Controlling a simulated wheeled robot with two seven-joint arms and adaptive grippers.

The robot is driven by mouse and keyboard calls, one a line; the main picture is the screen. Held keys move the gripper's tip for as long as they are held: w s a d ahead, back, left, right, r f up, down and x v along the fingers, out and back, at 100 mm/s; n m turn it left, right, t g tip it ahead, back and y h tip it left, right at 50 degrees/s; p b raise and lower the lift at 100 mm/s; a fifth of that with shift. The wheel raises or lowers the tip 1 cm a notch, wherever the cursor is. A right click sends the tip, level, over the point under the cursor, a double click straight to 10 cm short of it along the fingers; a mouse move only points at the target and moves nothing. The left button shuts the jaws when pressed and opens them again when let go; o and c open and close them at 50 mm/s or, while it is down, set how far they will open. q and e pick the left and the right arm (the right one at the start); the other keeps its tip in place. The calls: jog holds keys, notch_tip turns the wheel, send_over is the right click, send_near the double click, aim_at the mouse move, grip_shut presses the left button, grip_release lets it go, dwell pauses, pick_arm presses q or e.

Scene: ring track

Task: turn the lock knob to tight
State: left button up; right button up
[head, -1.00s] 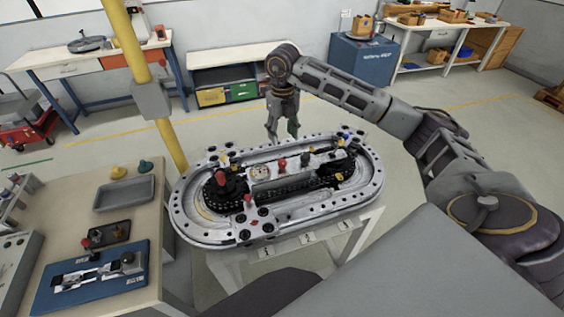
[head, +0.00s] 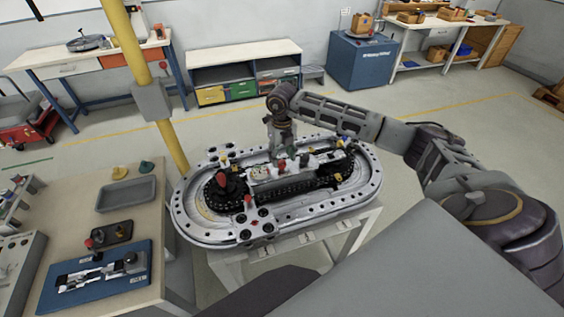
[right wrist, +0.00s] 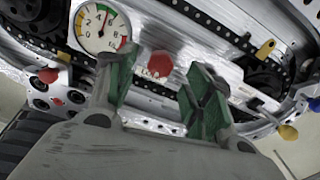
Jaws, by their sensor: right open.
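A round red knob (right wrist: 159,64) sits beside the white dial gauge (right wrist: 102,27) in the right wrist view. A small pale label is partly visible at the knob; its text is too small to read. The knob also shows small in the head view (head: 282,164). My right gripper (right wrist: 162,76) is open, its green-padded fingers on either side of the red knob in the picture. I cannot tell whether they touch it. In the head view my right gripper (head: 287,151) hangs over the far side of the ring track (head: 205,238). My left gripper is not in view.
A red knob with a dark base (head: 222,181) stands at the track's left end. Small yellow (right wrist: 265,49) and blue (right wrist: 312,104) parts stand right of the gripper. A yellow post (head: 172,135) rises behind the left side table (head: 75,200). Floor beyond the track is clear.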

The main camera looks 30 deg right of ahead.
aim_at(282, 163)
jog(key=shift+f+p, duration=0.35)
jog(key=shift+f, duration=1.75)
jog(key=c, duration=1)
